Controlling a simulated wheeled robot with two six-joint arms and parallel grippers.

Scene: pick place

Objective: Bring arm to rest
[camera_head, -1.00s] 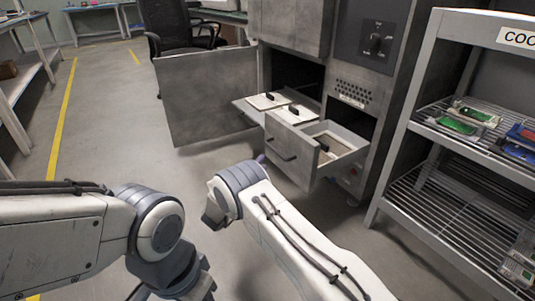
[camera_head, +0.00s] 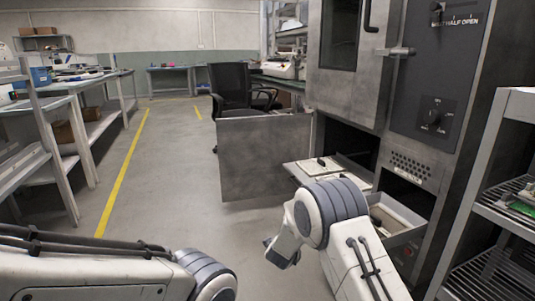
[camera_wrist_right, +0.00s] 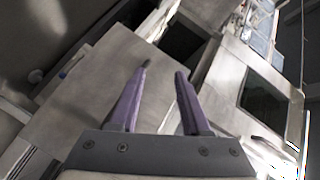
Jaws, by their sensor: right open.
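In the right wrist view my right gripper (camera_wrist_right: 163,70) is open, its two purple fingers apart with nothing between them. Grey metal surfaces of the cabinet lie beyond the fingers. In the head view my right arm (camera_head: 335,215) is bent in front of the cabinet's open drawer; its fingers cannot be made out there. My left arm (camera_head: 110,275) lies along the bottom left of the head view, and its gripper is out of the picture.
The grey cabinet (camera_head: 345,100) has an open lower door (camera_head: 265,158), a pulled-out tray (camera_head: 302,170) and an open drawer (camera_head: 408,232). A wire shelf (camera_head: 510,185) stands at the right edge. A black chair (camera_head: 232,88) is behind the door. Free floor (camera_head: 175,180) lies to the left.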

